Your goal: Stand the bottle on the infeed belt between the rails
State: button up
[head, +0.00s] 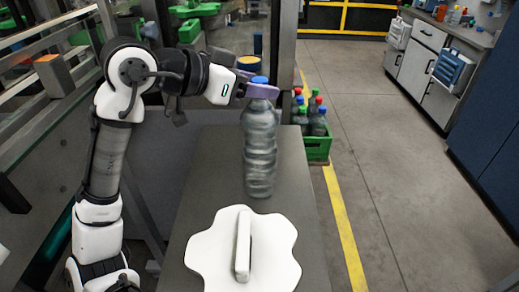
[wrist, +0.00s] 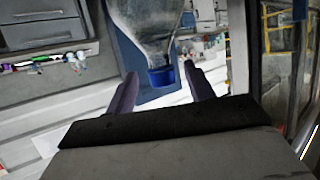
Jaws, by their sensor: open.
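The clear ribbed plastic bottle (head: 260,150) with a blue cap is upright on the dark grey tabletop. My gripper (head: 256,88) is at the bottle's neck, just under the cap, with its purple fingers reaching in from the left. In the wrist view the gripper (wrist: 163,86) is open, one finger on each side of the blue cap (wrist: 161,76), with visible gaps between. I cannot clearly pick out the infeed belt or its rails; machinery with green parts (head: 195,10) shows at the upper left.
A white lobed plate with a bar handle (head: 205,255) lies on the near tabletop (head: 195,180). A green crate of bottles (head: 317,148) stands on the floor beyond the table's right side. A metal post (head: 284,50) rises behind the bottle. Open floor lies right.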

jog(key=x, duration=0.3)
jog(key=shift+w+d+f, duration=0.1)
jog(key=shift+w+f, duration=0.05)
jog(key=shift+w, duration=0.1)
grip_shut()
dwell(1.2)
